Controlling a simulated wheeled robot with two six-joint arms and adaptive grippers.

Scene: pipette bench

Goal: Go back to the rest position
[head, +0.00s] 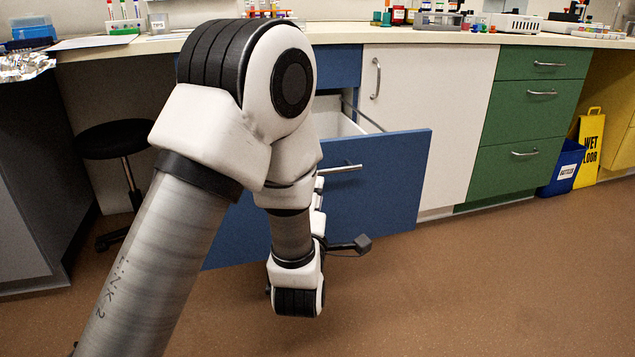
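My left arm comes in from the lower left, bends at a high elbow and hangs down in front of an open blue drawer (385,190). My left gripper (319,190) is mostly hidden behind my own forearm; a bit of it shows near the drawer's bar handle (345,168). I cannot tell whether it touches the handle, or whether its fingers are open or shut. My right gripper is not in view.
The drawer juts out from under the bench top (345,35), its white inside partly visible. A black stool (115,140) stands at the left. A blue bin (562,168) and a yellow wet floor sign (588,150) stand at the right. The brown floor (480,280) in front is clear.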

